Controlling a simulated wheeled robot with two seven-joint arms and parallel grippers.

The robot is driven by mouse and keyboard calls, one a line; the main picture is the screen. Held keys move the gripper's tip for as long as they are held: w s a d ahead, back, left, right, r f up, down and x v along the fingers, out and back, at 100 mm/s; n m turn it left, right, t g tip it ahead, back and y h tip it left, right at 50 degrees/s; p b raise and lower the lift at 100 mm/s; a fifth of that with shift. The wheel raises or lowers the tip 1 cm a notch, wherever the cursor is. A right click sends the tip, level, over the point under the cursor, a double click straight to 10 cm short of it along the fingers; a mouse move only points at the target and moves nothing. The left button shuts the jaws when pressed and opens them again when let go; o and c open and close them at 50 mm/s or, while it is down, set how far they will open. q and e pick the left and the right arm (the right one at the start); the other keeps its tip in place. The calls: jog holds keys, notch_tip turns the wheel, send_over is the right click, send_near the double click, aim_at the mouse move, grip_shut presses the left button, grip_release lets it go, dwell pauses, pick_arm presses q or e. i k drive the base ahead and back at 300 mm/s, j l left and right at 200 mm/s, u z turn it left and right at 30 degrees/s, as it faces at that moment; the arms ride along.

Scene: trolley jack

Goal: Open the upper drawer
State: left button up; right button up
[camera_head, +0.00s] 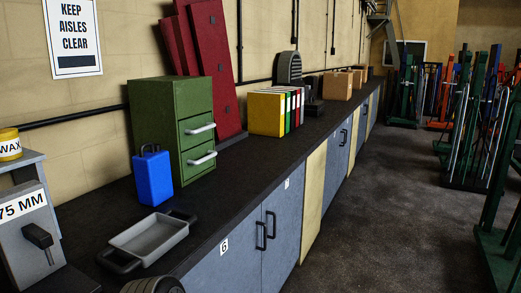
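A green two-drawer cabinet (160,115) stands on the dark worktop against the wall, left of the middle. Its upper drawer (194,117) has a pale bar handle (201,129) and looks shut. The lower drawer (190,170) has a similar handle (203,159) and also looks shut. Neither of my grippers is in view.
A blue case (153,178) stands just left of the drawer fronts. A grey tray (150,238) with black handles lies nearer, beside a grey box (25,235) marked "75 MM". Red panels (212,65) lean behind the cabinet. Upright binders (268,113) stand farther right. Worktop before the drawers is clear.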

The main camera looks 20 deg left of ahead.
aim_at(181, 128)
jog(key=i+l+u, duration=0.15)
jog(key=i, duration=0.3)
jog(key=i+l+u, duration=0.15)
jog(key=i, duration=0.25)
